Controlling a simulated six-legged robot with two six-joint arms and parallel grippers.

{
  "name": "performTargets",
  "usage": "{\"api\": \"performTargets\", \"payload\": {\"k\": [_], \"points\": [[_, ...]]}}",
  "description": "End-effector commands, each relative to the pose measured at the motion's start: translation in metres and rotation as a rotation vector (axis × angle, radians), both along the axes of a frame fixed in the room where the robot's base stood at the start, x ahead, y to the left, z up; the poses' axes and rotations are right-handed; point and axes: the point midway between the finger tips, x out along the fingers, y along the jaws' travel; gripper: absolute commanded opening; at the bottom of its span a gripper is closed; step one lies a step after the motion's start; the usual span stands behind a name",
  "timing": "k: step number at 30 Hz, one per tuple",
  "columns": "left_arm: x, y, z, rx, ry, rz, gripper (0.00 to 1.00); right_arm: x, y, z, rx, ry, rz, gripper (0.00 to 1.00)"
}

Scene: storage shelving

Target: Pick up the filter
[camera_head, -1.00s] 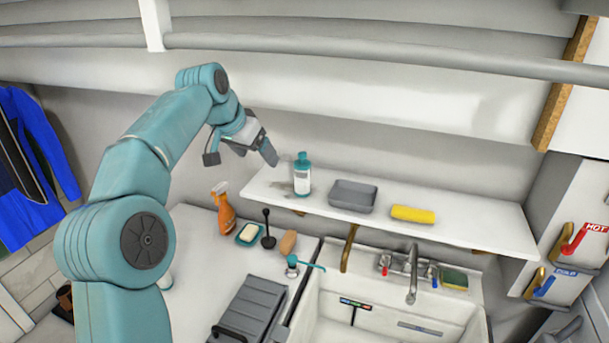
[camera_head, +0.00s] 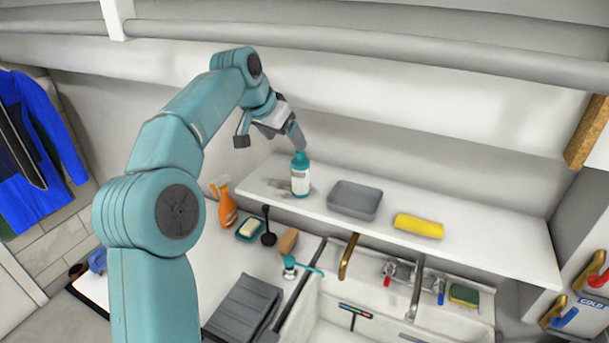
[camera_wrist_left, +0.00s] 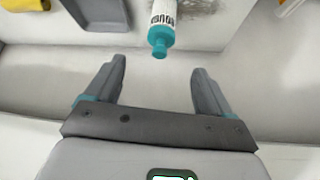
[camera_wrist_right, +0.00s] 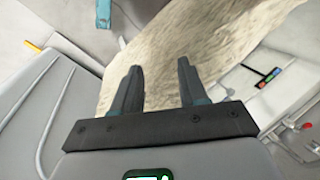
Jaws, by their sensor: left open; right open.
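Nothing in view is clearly recognisable as a filter. A white bottle with a teal cap (camera_head: 300,177) stands upright on the white shelf, near its left end. It also shows in the left wrist view (camera_wrist_left: 161,25), cap toward my gripper. My left gripper (camera_head: 297,138) is open and empty just above the bottle's cap. In the left wrist view the left gripper (camera_wrist_left: 158,75) has its fingers spread, with the cap just beyond the fingertips, apart from both. My right gripper (camera_wrist_right: 160,68) is open and empty before a large rough beige surface (camera_wrist_right: 185,35); it is out of the head view.
The shelf (camera_head: 480,244) also holds a grey tray (camera_head: 354,200) and a yellow roll (camera_head: 418,226). Below are an orange spray bottle (camera_head: 226,206), a soap dish (camera_head: 250,229), a brown oval object (camera_head: 288,241) and a sink with a tap (camera_head: 416,290).

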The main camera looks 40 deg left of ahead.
Motion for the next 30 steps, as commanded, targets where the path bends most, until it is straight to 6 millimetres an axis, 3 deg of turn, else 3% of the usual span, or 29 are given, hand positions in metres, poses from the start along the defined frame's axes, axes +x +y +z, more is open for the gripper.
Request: {"api": "performTargets", "payload": {"k": [9, 17, 25, 30], "points": [[0.035, 0.004, -0.062, -0.002, 0.005, -0.001, 0.82, 0.0, 0.0, 0.006, 0.0, 0.0, 0.0, 0.43], [0.049, 0.005, -0.081, -0.001, 0.003, 0.001, 0.82, 0.0, 0.0, 0.011, 0.0, 0.0, 0.0, 0.43], [0.074, 0.007, -0.115, -0.001, 0.004, -0.001, 0.82, 0.0, 0.0, 0.028, 0.0, 0.0, 0.0, 0.43], [0.078, 0.008, -0.122, 0.0, 0.002, 0.0, 0.82, 0.0, 0.0, 0.028, 0.0, 0.0, 0.0, 0.43]]}}
